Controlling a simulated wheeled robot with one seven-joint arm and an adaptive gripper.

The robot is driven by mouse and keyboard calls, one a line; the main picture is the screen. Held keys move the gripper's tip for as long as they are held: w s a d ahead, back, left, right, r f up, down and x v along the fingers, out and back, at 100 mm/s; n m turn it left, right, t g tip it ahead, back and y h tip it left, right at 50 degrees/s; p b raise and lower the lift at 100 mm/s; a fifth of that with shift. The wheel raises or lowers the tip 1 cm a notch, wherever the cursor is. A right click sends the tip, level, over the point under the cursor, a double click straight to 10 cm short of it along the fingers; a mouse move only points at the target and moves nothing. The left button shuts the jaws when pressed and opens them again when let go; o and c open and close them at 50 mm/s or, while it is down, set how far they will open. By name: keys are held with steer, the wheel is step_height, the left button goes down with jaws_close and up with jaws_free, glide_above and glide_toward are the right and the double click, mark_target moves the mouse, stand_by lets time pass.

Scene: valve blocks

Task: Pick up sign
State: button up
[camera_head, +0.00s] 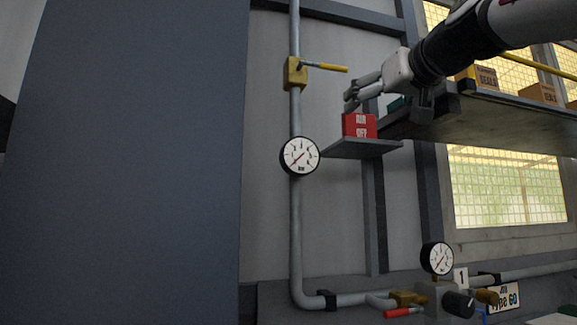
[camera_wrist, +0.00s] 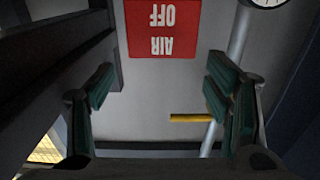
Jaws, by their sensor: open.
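The sign (camera_head: 359,126) is a red block with white "AIR OFF" lettering. It stands on a small grey shelf (camera_head: 350,149) beside the vertical pipe in the head view. My gripper (camera_head: 352,101) is open just above and behind the sign's upper edge in that picture; I cannot tell from there whether it touches. In the wrist view the sign (camera_wrist: 163,28) appears upside down at the top centre. The green-padded fingers of my gripper (camera_wrist: 162,88) are spread wide, with nothing between them. The sign lies beyond the fingertips.
A round gauge (camera_head: 299,156) and a brass valve with a yellow handle (camera_head: 325,67) sit on the vertical pipe left of the shelf. A larger shelf (camera_head: 480,117) with boxes (camera_head: 481,77) is at right. A second gauge (camera_head: 437,257) and a red-handled valve (camera_head: 402,312) are below.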

mark_target(358, 114)
steer(key=shift+w+a+f+p, duration=0.1)
steer(key=shift+w+a+p, duration=0.1)
steer(key=shift+w, duration=0.75)
steer(key=shift+w+a+f+p, duration=0.1)
steer(key=shift+w+a+p, duration=0.15)
steer(key=shift+w, duration=0.65)
steer(key=shift+w+a+p, duration=0.2)
steer(key=shift+w, duration=0.75)
steer(key=c, duration=1)
